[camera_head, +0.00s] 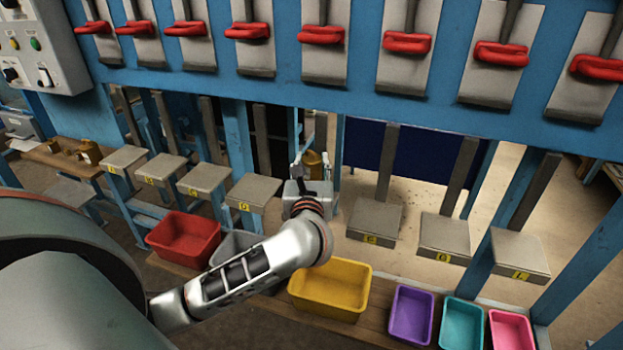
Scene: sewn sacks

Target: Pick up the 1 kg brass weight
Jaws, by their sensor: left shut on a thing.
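My left gripper (311,166) reaches out over the middle of the row of grey platforms. It is shut on a brass weight (314,158), which shows only partly behind the fingers. Its mass marking cannot be read. Other brass weights (90,152) stand on a wooden table (40,157) at the far left, well away from my gripper. My right gripper is not in view.
Grey platforms with yellow letter tags, such as the one at left centre (254,190), hang in a row below red-handled levers (247,31) on a blue frame. Red (184,238), yellow (331,287), purple (410,314), teal (461,322) and pink (511,331) bins stand in front.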

